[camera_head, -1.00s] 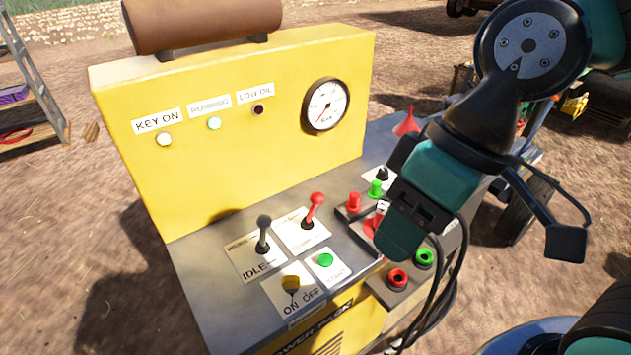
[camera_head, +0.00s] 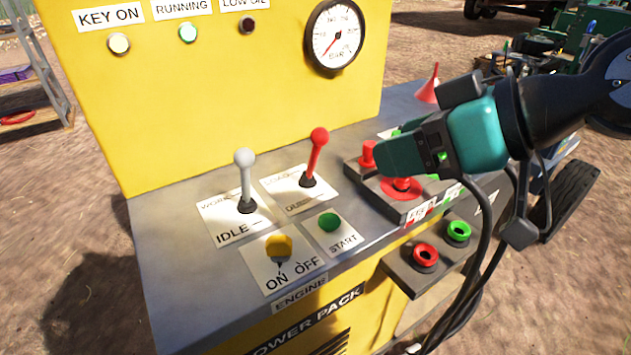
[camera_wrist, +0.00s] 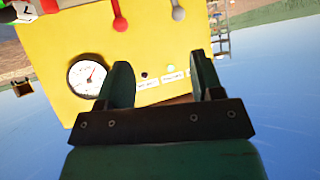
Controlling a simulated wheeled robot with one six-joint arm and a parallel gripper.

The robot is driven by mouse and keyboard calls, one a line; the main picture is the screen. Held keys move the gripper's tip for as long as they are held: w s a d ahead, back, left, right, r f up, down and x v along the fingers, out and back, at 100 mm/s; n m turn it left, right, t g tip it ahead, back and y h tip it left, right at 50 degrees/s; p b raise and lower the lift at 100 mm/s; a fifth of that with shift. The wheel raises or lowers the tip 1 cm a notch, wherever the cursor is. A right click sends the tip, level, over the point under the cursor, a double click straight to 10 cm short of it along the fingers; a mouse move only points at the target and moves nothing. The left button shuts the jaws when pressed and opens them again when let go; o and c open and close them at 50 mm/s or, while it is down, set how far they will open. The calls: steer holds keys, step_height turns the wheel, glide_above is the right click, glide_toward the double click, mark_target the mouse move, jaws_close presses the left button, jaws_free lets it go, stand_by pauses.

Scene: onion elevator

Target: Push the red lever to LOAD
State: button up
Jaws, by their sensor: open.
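The red lever (camera_head: 314,158) stands on the grey deck of the yellow power pack, on a white label plate (camera_head: 296,194) whose lettering is only partly legible. Its round knob leans slightly toward the back panel. It also shows upside down in the wrist view (camera_wrist: 118,14), at the top. My gripper (camera_head: 380,158) is to the right of the lever in the head view, pointing left, apart from it. The wrist view shows the two gripper fingers (camera_wrist: 162,78) spread with nothing between them, facing the yellow panel.
A grey lever (camera_head: 245,180) stands left of the red one, on the IDLE plate. The yellow switch (camera_head: 279,246) and green START button (camera_head: 329,222) are in front. A red-button box (camera_head: 402,190) lies beneath my gripper. The yellow panel (camera_head: 220,100) with gauge (camera_head: 335,37) rises behind.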

mark_target(313, 133)
steer(key=w+f+n+t+y+b, duration=0.1)
steer(key=w+f+t+b, duration=0.3)
steer(key=b, duration=0.4)
steer(key=w+f+t+y+b, duration=0.1)
steer(key=w+f+t+b, duration=0.15)
steer(key=f+b, duration=0.45)
steer(key=shift+t+y, duration=0.3)
steer(key=shift+t, duration=0.05)
steer(key=p+x, duration=0.4)
steer(key=p, duration=0.1)
steer(key=r+p+x, duration=0.1)
steer(key=p+x, duration=0.4)
steer(key=p, duration=0.1)
steer(key=r+p+x, duration=0.1)
steer(key=p+x, duration=0.4)
steer(key=shift+w+r+p, duration=0.2)
steer(key=shift+w+p, duration=0.1)
steer(key=shift+p, duration=0.1)
steer(key=shift+w+a+f+p, duration=0.3)
steer(key=shift+w+a+p, duration=0.35)
steer(key=shift+w+p, duration=0.2)
